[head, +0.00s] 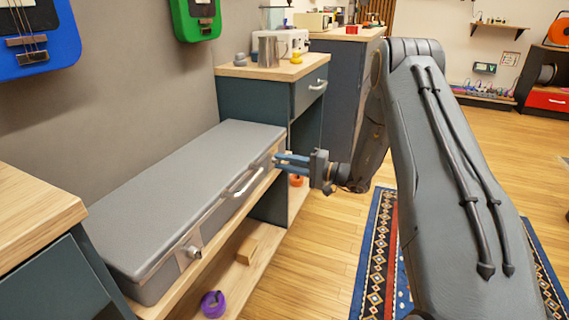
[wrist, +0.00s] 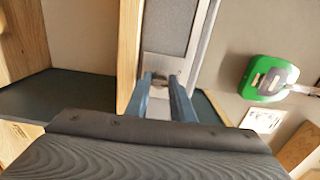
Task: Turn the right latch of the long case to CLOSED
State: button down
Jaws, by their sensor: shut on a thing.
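The long grey case (head: 180,190) lies shut on a wooden shelf against the wall. Its left latch (head: 193,252) is a small metal knob on a plate near the near end of the front face. My gripper (head: 280,160) reaches from the right to the far end of that face, and its blue fingers are shut on the right latch. In the wrist view the latch (wrist: 160,77) shows between the fingertips, against a pale metal plate (wrist: 162,66). The fingers mostly hide the latch in the head view, and I cannot read which way it is turned.
The case's handle (head: 243,184) sticks out left of my gripper. A purple tape roll (head: 213,304) and a wooden block (head: 260,243) lie below.

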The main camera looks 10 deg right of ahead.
jog(key=shift+s+f, duration=0.1)
jog(key=c, duration=1.5)
grip_release()
jog(key=shift+c, duration=0.2)
jog(key=p+v, duration=0.1)
jog(key=v, duration=0.6)
jog(key=shift+s+d, duration=0.25)
jog(key=shift+d, duration=0.05)
